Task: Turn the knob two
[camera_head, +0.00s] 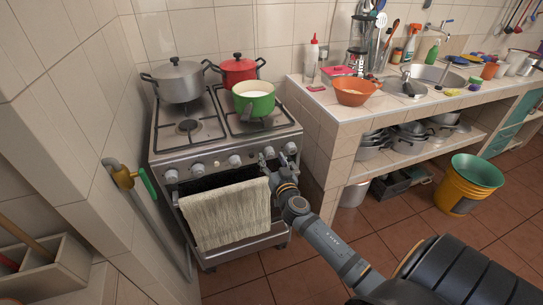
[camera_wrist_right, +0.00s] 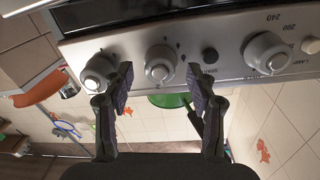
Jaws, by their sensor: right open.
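A row of round grey knobs runs along the front panel of the stove (camera_head: 217,163). My right gripper (camera_head: 267,162) is at the right part of this panel. In the right wrist view its two fingers (camera_wrist_right: 160,76) are open and empty. One knob (camera_wrist_right: 160,63) lies between and just beyond the fingertips; contact cannot be told. Another knob (camera_wrist_right: 98,72) is close beside the left fingertip in that view. A larger knob (camera_wrist_right: 266,52) with temperature numbers is farther right. My left gripper is not in view.
A cream towel (camera_head: 228,213) hangs on the oven front below the knobs. A grey pot (camera_head: 179,82), a red pot (camera_head: 238,69) and a green pan (camera_head: 254,98) stand on the stove. The tiled counter (camera_head: 333,108) is close on the right.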

